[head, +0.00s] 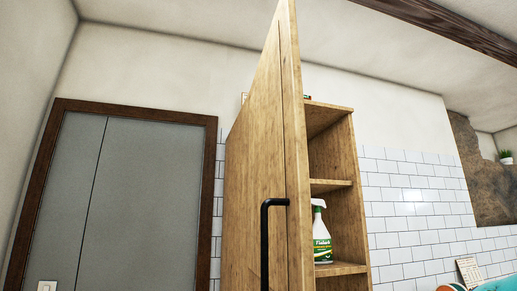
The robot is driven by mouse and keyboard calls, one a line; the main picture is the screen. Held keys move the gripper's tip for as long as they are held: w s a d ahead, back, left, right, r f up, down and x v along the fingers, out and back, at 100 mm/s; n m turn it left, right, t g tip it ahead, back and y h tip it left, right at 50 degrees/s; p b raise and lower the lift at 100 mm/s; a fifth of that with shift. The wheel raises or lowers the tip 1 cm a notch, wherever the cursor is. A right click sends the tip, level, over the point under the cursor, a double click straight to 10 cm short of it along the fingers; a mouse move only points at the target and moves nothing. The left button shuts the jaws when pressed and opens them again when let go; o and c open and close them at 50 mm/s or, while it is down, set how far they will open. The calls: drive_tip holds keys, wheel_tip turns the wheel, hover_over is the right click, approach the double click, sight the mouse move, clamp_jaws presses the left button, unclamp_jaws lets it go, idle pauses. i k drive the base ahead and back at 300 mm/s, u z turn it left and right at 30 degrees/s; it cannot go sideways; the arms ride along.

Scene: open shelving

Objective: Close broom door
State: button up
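The broom door (255,170) is a tall wooden door with a black bar handle (265,240) near its right edge. It stands open, swung out towards me, and its face shows at a steep angle. To its right, the wooden cabinet (344,195) shows its open inside with shelves. The door's lower part is cut off by the picture's bottom edge, and the door hides the cabinet's left side. My gripper is not in view.
A green and white spray bottle (321,238) stands on a cabinet shelf. A grey door (145,200) with a dark wooden frame is at the left. A white tiled wall (415,205) runs behind at the right. The floor is out of view.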

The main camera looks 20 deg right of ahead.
sight(280, 248)
drive_tip(key=u, duration=0.05)
drive_tip(key=k, duration=0.5)
drive_tip(key=u, duration=1.95)
drive_tip(key=i, duration=0.95)
drive_tip(key=z, duration=1.55)
